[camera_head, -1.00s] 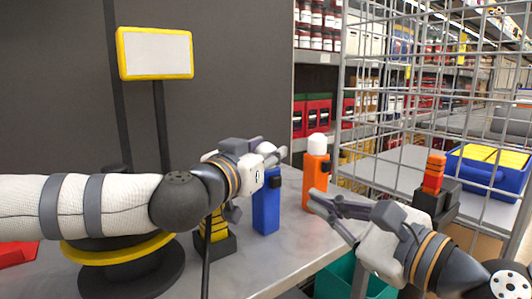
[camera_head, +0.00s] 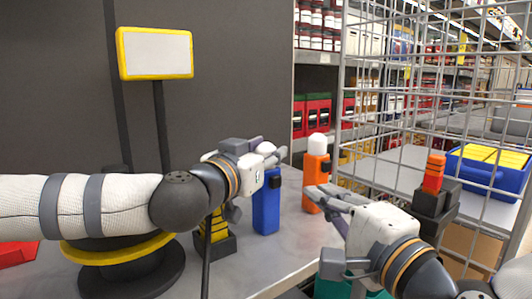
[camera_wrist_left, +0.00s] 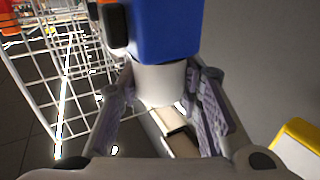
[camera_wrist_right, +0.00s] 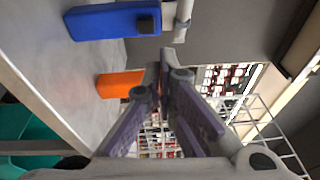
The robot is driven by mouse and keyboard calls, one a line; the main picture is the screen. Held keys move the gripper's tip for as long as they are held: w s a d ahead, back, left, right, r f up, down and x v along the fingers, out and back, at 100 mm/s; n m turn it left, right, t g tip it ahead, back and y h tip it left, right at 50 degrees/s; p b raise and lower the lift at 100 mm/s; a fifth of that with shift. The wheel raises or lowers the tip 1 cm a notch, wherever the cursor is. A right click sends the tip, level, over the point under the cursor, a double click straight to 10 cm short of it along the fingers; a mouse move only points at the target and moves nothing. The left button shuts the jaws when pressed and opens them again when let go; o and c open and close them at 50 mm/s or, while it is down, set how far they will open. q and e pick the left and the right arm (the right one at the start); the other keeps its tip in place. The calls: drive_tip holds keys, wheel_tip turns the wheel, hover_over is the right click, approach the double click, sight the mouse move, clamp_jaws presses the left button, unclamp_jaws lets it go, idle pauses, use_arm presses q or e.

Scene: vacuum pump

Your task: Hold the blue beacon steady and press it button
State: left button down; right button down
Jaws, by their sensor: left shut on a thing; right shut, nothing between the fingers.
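The blue beacon (camera_head: 266,208) stands upright on the grey table, with a dark button (camera_head: 274,182) on its side near the top. My left gripper (camera_head: 272,156) is shut on the beacon's white top; the left wrist view shows its fingers on either side of the white top (camera_wrist_left: 160,84) below the blue body (camera_wrist_left: 165,30). My right gripper (camera_head: 312,192) is shut and empty, to the right of the blue beacon and in front of the orange beacon (camera_head: 316,172). In the right wrist view its fingertips (camera_wrist_right: 166,62) meet, apart from the blue beacon (camera_wrist_right: 110,22) and its dark button (camera_wrist_right: 146,25).
A black and yellow device (camera_head: 215,238) stands left of the blue beacon. A wire mesh cage (camera_head: 450,110) rises at right, with a blue bin (camera_head: 490,178) and a red-topped dark block (camera_head: 432,198) nearby. A teal bin (camera_head: 335,289) sits below the table edge.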

sight(266, 189)
drive_tip(key=w+a+n+t+h, duration=0.1)
drive_tip(key=w+a+n+h, duration=0.2)
drive_tip(key=n, duration=0.5)
drive_tip(key=w+h, duration=0.1)
drive_tip(key=w, duration=0.1)
drive_tip(key=shift+w+a+h, duration=0.3)
drive_tip(key=shift+w, duration=0.05)
drive_tip(key=shift+w+t, duration=0.1)
drive_tip(key=shift+t, duration=0.2)
idle(0.8)
drive_tip(key=shift+w+a, duration=0.25)
drive_tip(key=shift+w, duration=0.05)
drive_tip(key=shift+w+a, duration=0.15)
idle(0.5)
drive_tip(key=shift+s+d, duration=0.45)
drive_tip(key=shift+s, duration=0.1)
